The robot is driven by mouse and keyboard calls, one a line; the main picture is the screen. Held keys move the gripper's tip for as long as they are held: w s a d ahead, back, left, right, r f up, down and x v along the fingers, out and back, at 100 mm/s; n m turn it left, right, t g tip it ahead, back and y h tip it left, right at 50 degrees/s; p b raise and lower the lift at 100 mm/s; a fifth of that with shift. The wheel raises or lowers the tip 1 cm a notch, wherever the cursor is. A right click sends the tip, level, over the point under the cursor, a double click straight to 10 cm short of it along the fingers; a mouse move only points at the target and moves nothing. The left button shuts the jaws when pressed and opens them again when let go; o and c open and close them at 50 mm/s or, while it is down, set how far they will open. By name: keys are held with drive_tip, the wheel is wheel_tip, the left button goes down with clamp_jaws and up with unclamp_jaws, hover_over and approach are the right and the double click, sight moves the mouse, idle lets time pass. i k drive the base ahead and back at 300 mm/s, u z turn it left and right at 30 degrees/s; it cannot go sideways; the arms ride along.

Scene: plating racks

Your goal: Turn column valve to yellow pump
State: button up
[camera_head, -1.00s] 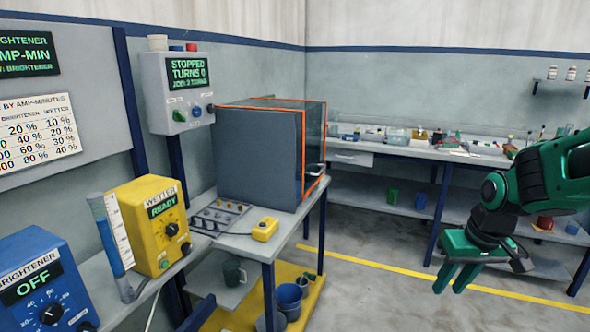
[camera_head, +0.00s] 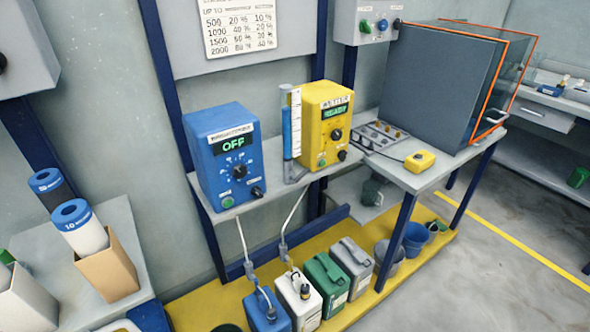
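The yellow pump (camera_head: 326,126) stands on a grey wall shelf, its small display reading READY, with a dark knob on its front. The blue pump (camera_head: 226,154) stands to its left, its display reading OFF. Between them is an upright clear column with blue liquid (camera_head: 291,128) and a white scale. A grey fitting (camera_head: 296,173) sits at the column's foot; whether it is the valve, and which way it is turned, I cannot tell. My gripper is outside the current view.
Below on a yellow platform are a blue jug (camera_head: 266,312), a white jug (camera_head: 299,298), a green jug (camera_head: 326,284) and a grey jug (camera_head: 354,266). A grey cabinet with orange edging (camera_head: 440,85) stands right. Open floor (camera_head: 490,275) lies at lower right.

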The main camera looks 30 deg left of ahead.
sight(296, 179)
drive_tip(key=u, duration=1.15)
